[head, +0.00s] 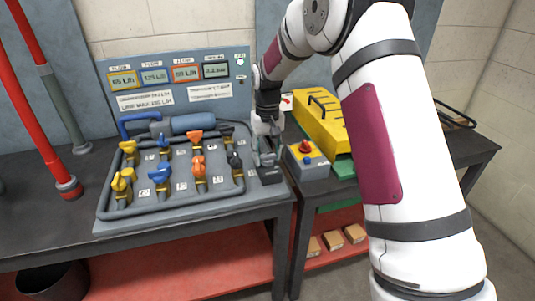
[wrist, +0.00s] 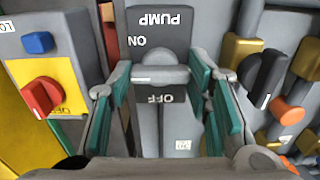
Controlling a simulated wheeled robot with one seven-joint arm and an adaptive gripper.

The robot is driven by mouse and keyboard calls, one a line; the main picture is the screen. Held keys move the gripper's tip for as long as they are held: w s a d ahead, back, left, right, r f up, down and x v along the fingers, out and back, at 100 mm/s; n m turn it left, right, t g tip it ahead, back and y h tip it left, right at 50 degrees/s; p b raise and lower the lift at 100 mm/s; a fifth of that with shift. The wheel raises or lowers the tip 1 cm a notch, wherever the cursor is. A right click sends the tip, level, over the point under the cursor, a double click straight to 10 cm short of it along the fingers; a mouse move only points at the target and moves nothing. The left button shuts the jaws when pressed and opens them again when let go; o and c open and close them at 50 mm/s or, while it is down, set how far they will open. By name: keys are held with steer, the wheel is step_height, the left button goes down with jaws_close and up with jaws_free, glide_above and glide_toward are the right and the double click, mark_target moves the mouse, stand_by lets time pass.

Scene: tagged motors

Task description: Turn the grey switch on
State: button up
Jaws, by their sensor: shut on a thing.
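The grey switch (wrist: 160,75) sits on a dark grey panel (wrist: 160,22) lettered PUMP, which looks upside down in the wrist view. ON is printed beside the switch's round hub and OFF on the side nearer my wrist. My gripper (wrist: 160,88) has its teal-padded fingers on both sides of the switch's grey handle and is shut on it. The handle's exact angle is hard to tell. In the head view my gripper (head: 266,157) is low over the switch's box (head: 270,176) at the right end of the bench, hiding the switch.
A pipe board (head: 160,212) with yellow, blue, orange and black valve handles lies left of my gripper. A grey box with a red knob (head: 305,147) on a yellow plate stands close on the right. A panel of gauges (head: 180,85) rises behind.

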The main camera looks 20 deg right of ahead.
mark_target(267, 155)
steer(key=o, duration=1.2)
steer(key=shift+c, duration=0.2)
step_height(267, 155, up, 12)
